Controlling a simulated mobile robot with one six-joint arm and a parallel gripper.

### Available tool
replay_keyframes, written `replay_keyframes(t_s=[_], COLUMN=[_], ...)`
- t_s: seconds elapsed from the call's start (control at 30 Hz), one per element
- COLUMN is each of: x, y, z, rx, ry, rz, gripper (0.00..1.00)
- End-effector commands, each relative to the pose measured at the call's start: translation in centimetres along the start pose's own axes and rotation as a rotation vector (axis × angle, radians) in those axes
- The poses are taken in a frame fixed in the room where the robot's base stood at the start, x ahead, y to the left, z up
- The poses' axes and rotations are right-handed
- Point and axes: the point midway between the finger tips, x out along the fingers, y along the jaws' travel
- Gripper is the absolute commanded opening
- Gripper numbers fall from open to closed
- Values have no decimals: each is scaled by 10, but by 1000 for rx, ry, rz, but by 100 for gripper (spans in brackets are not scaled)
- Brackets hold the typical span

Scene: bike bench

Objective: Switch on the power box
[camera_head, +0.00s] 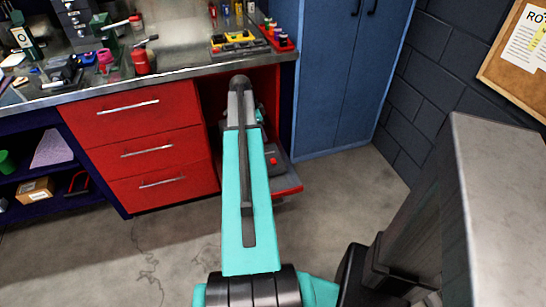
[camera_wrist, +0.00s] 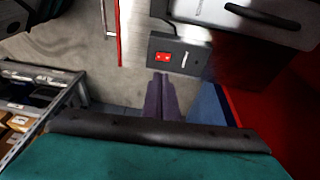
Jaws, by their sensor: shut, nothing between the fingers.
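The power box (camera_wrist: 188,65) is a dark grey box with a red rocker switch (camera_wrist: 162,57) on its face, seen in the wrist view. In the head view, the red switch (camera_head: 273,161) shows low in the open bay of the red bench, right of my arm. My gripper (camera_wrist: 160,77) is shut and empty. Its purple-looking fingers point at the box, and in the picture their tips lie just below the switch. I cannot tell whether they touch the box. The switch's on or off position is not clear.
A grey case with a dark handle (camera_wrist: 262,15) sits beside the box. Red drawers (camera_head: 145,150) stand left of the bay and a blue cabinet (camera_head: 335,80) right of it. Tools lie on the metal bench top (camera_head: 185,60). The floor in front is clear.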

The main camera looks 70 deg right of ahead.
Motion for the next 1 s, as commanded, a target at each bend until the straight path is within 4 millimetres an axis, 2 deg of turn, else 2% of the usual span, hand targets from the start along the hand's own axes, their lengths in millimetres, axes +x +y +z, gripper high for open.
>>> replay_keyframes(t_s=[0.13, 0.57, 0.77, 1.0], x=[0, 3, 14, 41], y=[1, 1, 1, 1], z=[-11, -10, -11, -10], rx=[32, 30, 30, 29], ry=[3, 3, 3, 2], rz=[5, 4, 5, 6], gripper=[0, 0, 0, 0])
